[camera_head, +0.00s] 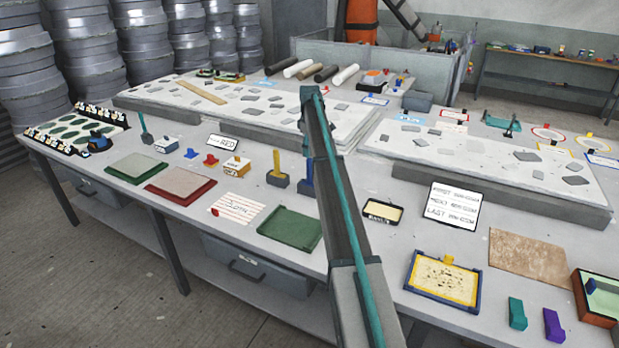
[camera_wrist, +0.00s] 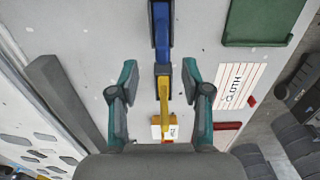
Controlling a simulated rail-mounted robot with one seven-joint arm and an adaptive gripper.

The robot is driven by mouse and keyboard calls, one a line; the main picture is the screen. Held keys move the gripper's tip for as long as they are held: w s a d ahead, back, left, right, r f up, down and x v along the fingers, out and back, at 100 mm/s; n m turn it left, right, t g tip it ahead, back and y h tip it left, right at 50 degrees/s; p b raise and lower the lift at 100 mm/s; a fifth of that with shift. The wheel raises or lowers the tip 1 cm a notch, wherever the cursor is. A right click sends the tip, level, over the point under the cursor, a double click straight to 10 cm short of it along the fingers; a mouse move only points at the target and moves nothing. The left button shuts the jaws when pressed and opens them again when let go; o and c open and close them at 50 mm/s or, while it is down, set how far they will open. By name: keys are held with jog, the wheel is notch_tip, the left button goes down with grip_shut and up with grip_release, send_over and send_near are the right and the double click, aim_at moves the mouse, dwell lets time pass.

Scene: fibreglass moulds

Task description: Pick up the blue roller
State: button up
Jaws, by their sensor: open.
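The blue roller (camera_head: 308,172) stands upright in a dark grey block on the table, just left of my arm in the head view. In the wrist view the blue roller (camera_wrist: 161,22) shows at the top middle, beyond my fingertips. My gripper (camera_wrist: 160,72) is open, with teal fingers spread apart and nothing held. A yellow-handled tool (camera_wrist: 163,88) in a similar dark block appears between the fingers. In the head view the yellow-handled tool (camera_head: 277,160) stands left of the blue roller. My fingertips cannot be made out in the head view.
A green tray (camera_head: 290,230) and a striped card (camera_head: 237,208) lie near the front edge. A white and yellow box (camera_head: 236,167) stands left of the yellow tool. A raised slab (camera_wrist: 62,100) runs along the left in the wrist view.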

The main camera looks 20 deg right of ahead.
aim_at(310, 176)
notch_tip(310, 176, down, 3)
jog(key=shift+r+p, duration=0.15)
jog(key=shift+p, duration=0.15)
jog(key=shift+s+a+f+p, duration=0.1)
jog(key=shift+f+p, duration=0.55)
jog(key=shift+f, duration=0.7)
jog(key=shift+s+f+p, duration=0.1)
jog(key=shift+f+p, duration=0.55)
jog(key=shift+f, duration=0.65)
grip_shut()
